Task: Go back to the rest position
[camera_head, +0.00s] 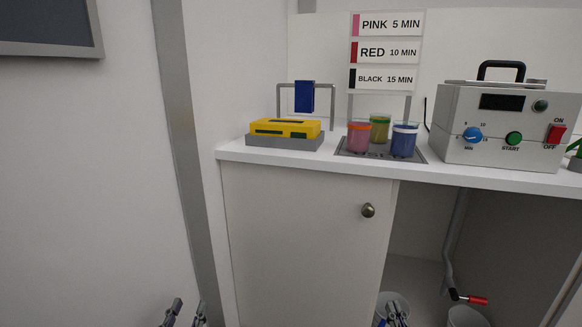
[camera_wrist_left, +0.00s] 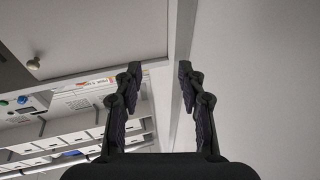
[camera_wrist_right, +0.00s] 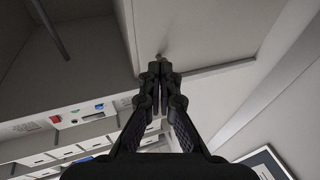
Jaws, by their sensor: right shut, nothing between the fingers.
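My left gripper (camera_head: 186,312) shows at the bottom edge of the head view, left of the cabinet, well below the counter. In the left wrist view its two fingers (camera_wrist_left: 162,85) stand apart with nothing between them. My right gripper (camera_head: 396,312) is at the bottom edge of the head view, in front of the cabinet's lower right part. In the right wrist view its fingers (camera_wrist_right: 160,75) are together and hold nothing. Both grippers are away from the jars on the counter.
The white counter (camera_head: 250,154) carries a yellow block (camera_head: 285,127) on a grey base, pink (camera_head: 359,139), olive (camera_head: 380,130) and blue jars (camera_head: 403,142) on a grey tray, and a grey timer machine (camera_head: 505,125). A cabinet door with knob (camera_head: 368,210) is shut. A red-handled pipe (camera_head: 475,300) stands lower right.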

